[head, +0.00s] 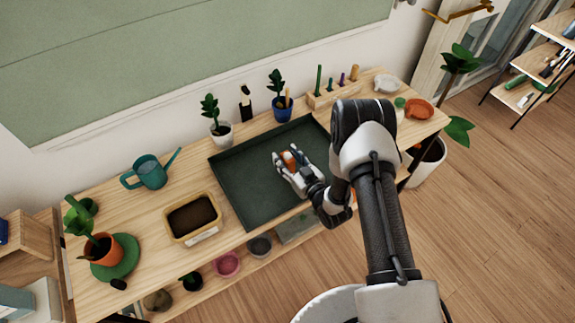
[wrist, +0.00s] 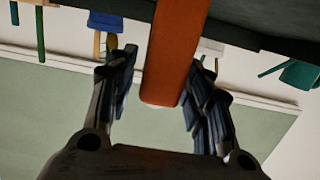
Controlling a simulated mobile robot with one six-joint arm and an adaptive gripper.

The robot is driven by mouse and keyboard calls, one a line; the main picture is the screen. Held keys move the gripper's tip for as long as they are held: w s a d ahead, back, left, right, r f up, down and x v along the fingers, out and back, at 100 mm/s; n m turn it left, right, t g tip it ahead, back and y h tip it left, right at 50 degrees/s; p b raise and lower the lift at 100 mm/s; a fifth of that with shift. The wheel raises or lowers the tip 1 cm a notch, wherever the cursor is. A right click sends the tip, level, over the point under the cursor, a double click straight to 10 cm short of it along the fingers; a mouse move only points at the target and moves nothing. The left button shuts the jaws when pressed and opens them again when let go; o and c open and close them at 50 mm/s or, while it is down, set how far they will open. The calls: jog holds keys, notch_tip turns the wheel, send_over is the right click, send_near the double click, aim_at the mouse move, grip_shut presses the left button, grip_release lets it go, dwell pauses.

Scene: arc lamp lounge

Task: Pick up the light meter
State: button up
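An orange, bar-shaped thing, apparently the light meter (head: 290,159), is at the dark green tray (head: 232,193) on the wooden bench. In the wrist view the orange bar (wrist: 172,55) rises between the two fingers, its near end hanging free. My gripper (head: 287,160) is low over the tray, its fingers on either side of the bar. It also shows in the wrist view (wrist: 162,75). A narrow gap shows between the bar and the left finger; the right finger overlaps its edge, and I cannot tell whether it touches. The meter's face is hidden.
A soil box (head: 190,217) stands left of the tray, with a teal watering can (head: 152,173) behind it. Potted plants (head: 281,103) and a wooden tool rack (head: 335,92) line the back. An orange bowl (head: 419,109) sits at the right end. Much of the tray is bare.

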jog(key=c, duration=0.9)
grip_shut()
jog(key=shift+r, duration=0.1)
